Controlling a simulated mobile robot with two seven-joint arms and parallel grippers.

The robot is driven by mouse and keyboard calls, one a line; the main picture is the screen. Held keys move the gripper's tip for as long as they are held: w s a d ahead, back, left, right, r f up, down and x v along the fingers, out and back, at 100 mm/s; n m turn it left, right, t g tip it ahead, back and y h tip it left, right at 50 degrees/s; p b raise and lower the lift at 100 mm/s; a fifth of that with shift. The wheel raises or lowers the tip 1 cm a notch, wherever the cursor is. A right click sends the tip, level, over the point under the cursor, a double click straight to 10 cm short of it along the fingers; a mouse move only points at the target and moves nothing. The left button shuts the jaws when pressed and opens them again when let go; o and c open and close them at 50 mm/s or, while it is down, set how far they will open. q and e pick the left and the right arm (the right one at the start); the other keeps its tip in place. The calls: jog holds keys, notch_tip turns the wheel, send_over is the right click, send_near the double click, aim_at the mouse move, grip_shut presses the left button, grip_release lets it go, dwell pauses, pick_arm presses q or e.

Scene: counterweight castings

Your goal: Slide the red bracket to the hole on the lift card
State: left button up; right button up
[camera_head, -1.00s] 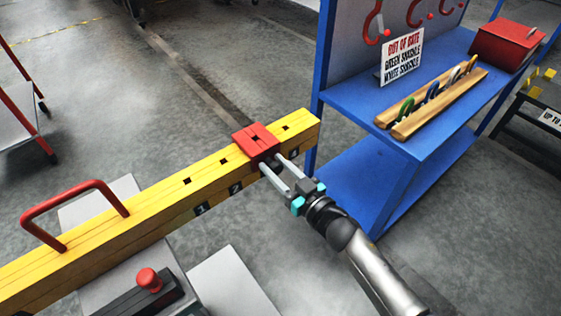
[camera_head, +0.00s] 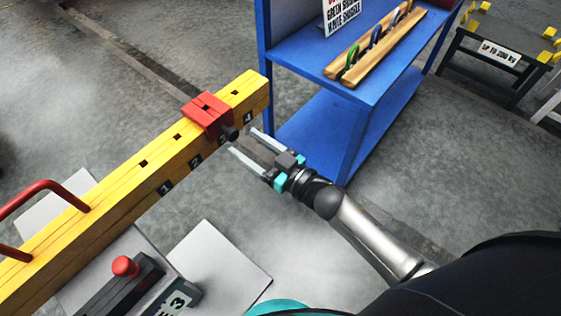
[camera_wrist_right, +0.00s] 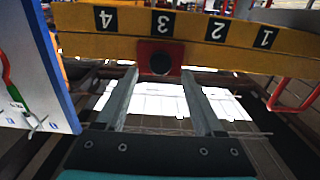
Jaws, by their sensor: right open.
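The red bracket (camera_head: 203,117) sits around the yellow beam (camera_head: 105,190), at the third hole, between the labels 2 and 4. Its black knob (camera_head: 231,134) faces my right gripper (camera_head: 243,141). That gripper is open and empty, its fingertips just short of the bracket on the near side of the beam. In the right wrist view the bracket (camera_wrist_right: 146,59) shows under the label 3, between the open fingers (camera_wrist_right: 159,75). My left gripper is not in view.
A red handle (camera_head: 45,190) rises from the beam's left part. A red button (camera_head: 125,266) tops a dark box below it. A blue shelf (camera_head: 318,122) with a wooden rack (camera_head: 385,45) stands behind my right gripper.

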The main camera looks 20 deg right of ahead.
jog(key=v, duration=0.9)
jog(key=shift+s+d+p, duration=0.15)
jog(key=shift+s+p, duration=0.1)
jog(key=shift+p, duration=0.05)
jog(key=shift+f, duration=0.1)
jog(key=s+d+f+m+g+h, duration=0.1)
jog(key=s+d+f+g+h, duration=0.15)
jog(key=f, duration=0.55)
jog(key=s+d+f+m+g+h, duration=0.1)
jog(key=s+d+f+m+h, duration=0.15)
jog(key=f, duration=0.55)
jog(key=s+d+f+m+g+h, duration=0.1)
jog(key=s+d+f+g+h, duration=0.15)
jog(key=f, duration=0.55)
jog(key=s+f+g, duration=0.2)
jog(key=s+f, duration=0.2)
jog(key=s, duration=0.4)
jog(key=s+f+g+h, duration=0.1)
jog(key=s+f+g, duration=0.2)
jog(key=s+f, duration=0.2)
jog(key=s+f+g+h, duration=0.1)
jog(key=s+f+g, duration=0.2)
jog(key=s, duration=0.7)
notch_tip(320, 180, down, 2)
jog(key=shift+s+f, duration=0.25)
jog(key=shift+s, duration=0.15)
jog(key=shift+w+h, duration=0.1)
jog(key=shift+h, duration=0.15)
